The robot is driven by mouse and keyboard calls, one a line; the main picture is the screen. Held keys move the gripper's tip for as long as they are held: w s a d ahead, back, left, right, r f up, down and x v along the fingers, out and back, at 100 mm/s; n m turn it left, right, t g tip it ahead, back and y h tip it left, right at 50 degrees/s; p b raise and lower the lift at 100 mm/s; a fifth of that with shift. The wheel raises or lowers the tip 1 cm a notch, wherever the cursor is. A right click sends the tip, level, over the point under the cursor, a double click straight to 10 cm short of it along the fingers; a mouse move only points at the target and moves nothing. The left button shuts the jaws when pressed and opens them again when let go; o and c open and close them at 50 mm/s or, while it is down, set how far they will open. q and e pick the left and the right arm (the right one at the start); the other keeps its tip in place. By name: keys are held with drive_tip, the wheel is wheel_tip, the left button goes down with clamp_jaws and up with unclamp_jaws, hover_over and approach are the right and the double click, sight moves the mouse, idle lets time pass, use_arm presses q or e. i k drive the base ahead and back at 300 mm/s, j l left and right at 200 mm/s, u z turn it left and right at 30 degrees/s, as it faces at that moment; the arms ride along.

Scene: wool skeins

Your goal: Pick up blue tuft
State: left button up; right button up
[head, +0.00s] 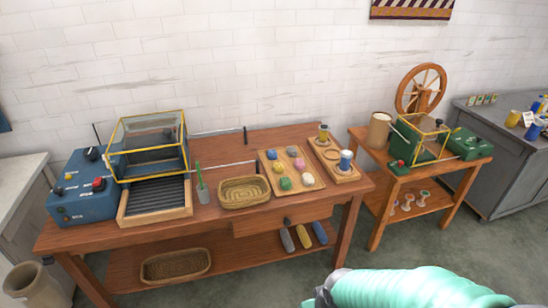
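The blue tuft (275,155) is a small rounded lump at the back left of a wooden tray (319,184) on the long brown table. Several other tufts share the tray, among them a green tuft (285,183) at the front and a pink one (299,164) at the right. Nothing covers the blue tuft. A teal arm link of mine shows at the bottom right, in front of the table and well away from the tray. Neither gripper is in view.
A wicker basket (244,203) sits just left of the tray. A narrow wooden stand (325,141) with jars is at its right.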

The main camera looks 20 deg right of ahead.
sight(272, 154)
drive_tip(key=i+l+u, duration=0.3)
drive_tip(key=i+l, duration=0.3)
drive_tip(key=i+l+u, duration=0.3)
drive_tip(key=i+l, duration=0.2)
drive_tip(key=l, duration=0.2)
drive_tip(key=i+l+u, duration=0.3)
drive_tip(key=i+l, duration=0.15)
drive_tip(key=l, duration=0.35)
drive_tip(key=i+l+u, duration=0.15)
drive_tip(key=l, duration=0.25)
